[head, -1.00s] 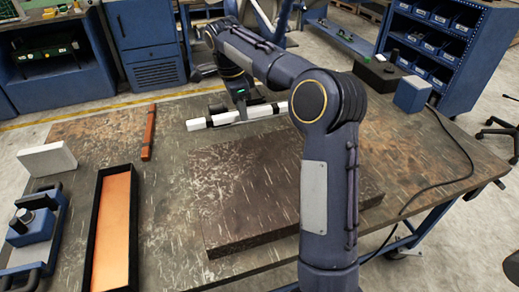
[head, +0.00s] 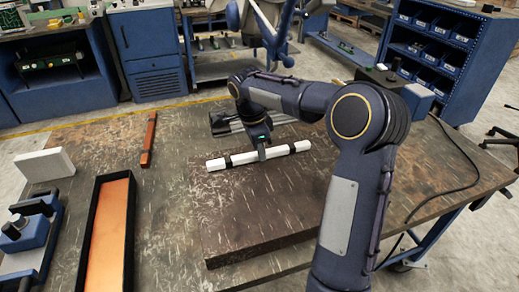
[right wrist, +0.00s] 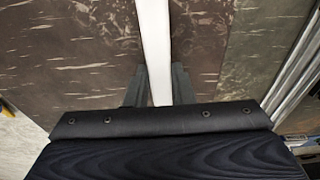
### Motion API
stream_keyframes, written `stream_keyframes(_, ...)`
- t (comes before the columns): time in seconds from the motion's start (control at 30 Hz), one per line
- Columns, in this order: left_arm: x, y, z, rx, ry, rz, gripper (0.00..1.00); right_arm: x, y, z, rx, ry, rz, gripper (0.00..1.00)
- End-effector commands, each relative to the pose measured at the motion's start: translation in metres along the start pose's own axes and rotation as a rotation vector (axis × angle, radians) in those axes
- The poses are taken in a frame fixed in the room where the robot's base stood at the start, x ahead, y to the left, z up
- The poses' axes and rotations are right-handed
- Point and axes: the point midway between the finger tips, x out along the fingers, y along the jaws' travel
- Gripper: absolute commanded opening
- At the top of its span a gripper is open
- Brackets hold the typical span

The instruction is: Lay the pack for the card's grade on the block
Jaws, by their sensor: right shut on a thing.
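A long white bar with black bands (head: 222,163), which looks like a pack, is in my right gripper (head: 262,156). The gripper is shut around its middle. In the right wrist view the white bar (right wrist: 154,40) stands between the two dark fingers of the gripper (right wrist: 158,88). The bar is level over the far edge of the large dark mottled block (head: 265,205). I cannot tell whether it touches the block. No readable grade card shows. My left gripper is not in view.
Silver rods (right wrist: 290,70) lie beyond the block. A narrow red-brown bar (head: 149,138), a white box (head: 45,165), a black-rimmed tray with a copper floor (head: 131,192) and a blue fixture (head: 35,232) stand left. A black cable (head: 462,150) crosses the right side.

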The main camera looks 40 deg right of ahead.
Motion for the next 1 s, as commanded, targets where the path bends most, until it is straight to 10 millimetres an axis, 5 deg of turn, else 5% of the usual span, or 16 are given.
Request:
stream_keyframes(0.1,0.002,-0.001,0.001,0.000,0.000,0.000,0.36,0.003,0.000,0.001,0.000,0.000,0.000,0.00)
stream_keyframes(0.13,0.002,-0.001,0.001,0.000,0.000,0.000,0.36,0.004,0.000,0.001,0.000,0.000,0.000,0.23)
stream_keyframes(0.3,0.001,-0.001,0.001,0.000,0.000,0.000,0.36,0.003,0.000,0.000,0.000,0.000,0.000,0.43)
stream_keyframes(0.67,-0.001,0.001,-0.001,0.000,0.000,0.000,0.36,-0.004,0.000,0.000,0.000,0.000,-0.002,0.43)
stream_keyframes(1.0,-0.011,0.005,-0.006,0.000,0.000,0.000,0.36,-0.072,-0.001,0.000,0.000,0.000,-0.004,0.43)
